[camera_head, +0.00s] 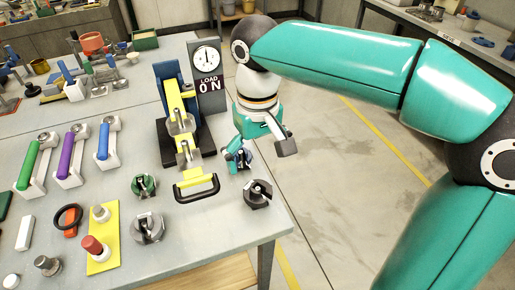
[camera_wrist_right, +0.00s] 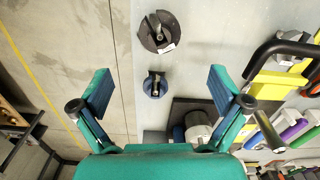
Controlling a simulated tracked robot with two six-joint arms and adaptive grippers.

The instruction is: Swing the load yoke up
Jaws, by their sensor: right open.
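The load yoke is a yellow arm (camera_head: 190,158) with a black U-shaped handle (camera_head: 197,188), lying low toward the front of the bench beside a gauge panel reading "LOAD ON" (camera_head: 207,80). The black handle (camera_wrist_right: 272,52) and part of the yellow arm (camera_wrist_right: 272,86) show at the right of the right wrist view. My right gripper (camera_head: 262,154) is open and empty, to the right of the yoke near the bench's right edge. Its two spread fingers (camera_wrist_right: 161,88) also show in the right wrist view, apart from the handle. My left gripper is out of view.
A dark knob (camera_head: 258,194) and a small blue knob (camera_wrist_right: 154,84) sit near the bench edge by my right gripper. Green (camera_head: 144,185) and grey (camera_head: 147,228) knobs lie left of the handle. Several coloured levers (camera_head: 71,160) stand further left. Open floor lies right.

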